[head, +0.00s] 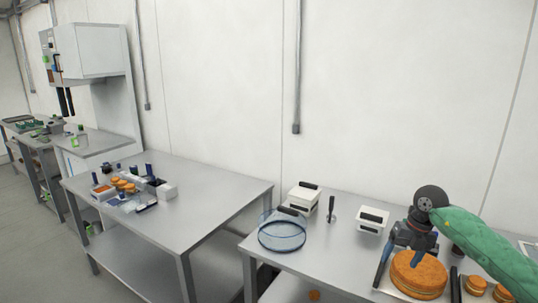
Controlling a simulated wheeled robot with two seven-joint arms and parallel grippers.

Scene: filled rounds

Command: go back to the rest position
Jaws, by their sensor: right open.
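My right gripper (405,256) is at the lower right, on my arm in a green sleeve. It is open, with its dark fingers pointing down at a round orange-brown cake (420,276). Part of the gripper overlaps the cake in this view. I cannot tell whether the fingers touch the cake. My left gripper is out of view.
The near table (340,262) also holds a blue clear round container (283,232), white boxes (303,198) (371,219) and small round cakes (476,284) at the right. A second table (215,190) at left holds clustered items. The wall stands close behind.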

